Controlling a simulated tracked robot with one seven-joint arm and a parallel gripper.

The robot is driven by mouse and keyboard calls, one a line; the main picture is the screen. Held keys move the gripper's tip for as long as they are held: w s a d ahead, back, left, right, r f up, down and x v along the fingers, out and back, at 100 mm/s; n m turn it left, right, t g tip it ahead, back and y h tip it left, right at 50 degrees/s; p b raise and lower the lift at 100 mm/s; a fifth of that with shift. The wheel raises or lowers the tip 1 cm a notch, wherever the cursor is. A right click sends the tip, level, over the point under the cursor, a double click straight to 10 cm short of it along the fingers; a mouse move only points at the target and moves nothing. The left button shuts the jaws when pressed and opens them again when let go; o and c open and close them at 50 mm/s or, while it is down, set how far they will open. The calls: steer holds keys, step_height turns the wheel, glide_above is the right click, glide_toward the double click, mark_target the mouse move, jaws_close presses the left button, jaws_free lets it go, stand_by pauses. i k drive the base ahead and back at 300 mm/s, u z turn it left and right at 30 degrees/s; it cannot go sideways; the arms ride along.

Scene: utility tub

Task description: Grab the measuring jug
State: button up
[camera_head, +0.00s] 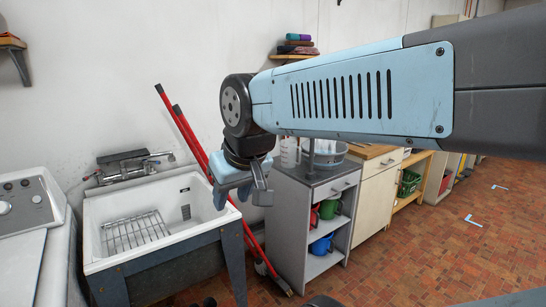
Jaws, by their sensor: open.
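A white jug (290,153), which looks like the measuring jug, stands upright on top of the grey cabinet (322,181), near its left back corner. My arm passes above it and may hide its top. My gripper (242,202) points downward to the left of the jug and cabinet, between them and the utility tub (104,222). It is open, with nothing visible between the fingers, and appears apart from the jug.
A grey round basin (326,158) stands right of the jug. Red-handled tools (183,128) lean on the wall behind my gripper. Red, green and blue (321,245) vessels sit on the cabinet shelves. A wire rack (136,232) lies in the tub.

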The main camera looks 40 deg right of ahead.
mark_target(288, 148)
steer(key=z, duration=0.7)
steer(key=k, duration=0.85)
steer(key=z, duration=0.85)
steer(key=k, duration=0.5)
steer(key=z, duration=0.5)
steer(key=i, duration=1)
steer(key=u, duration=0.35)
steer(key=i, duration=1.4)
steer(key=u, duration=0.85)
steer(key=i, duration=0.85)
steer(key=u, duration=0.15)
steer(key=k, duration=0.75)
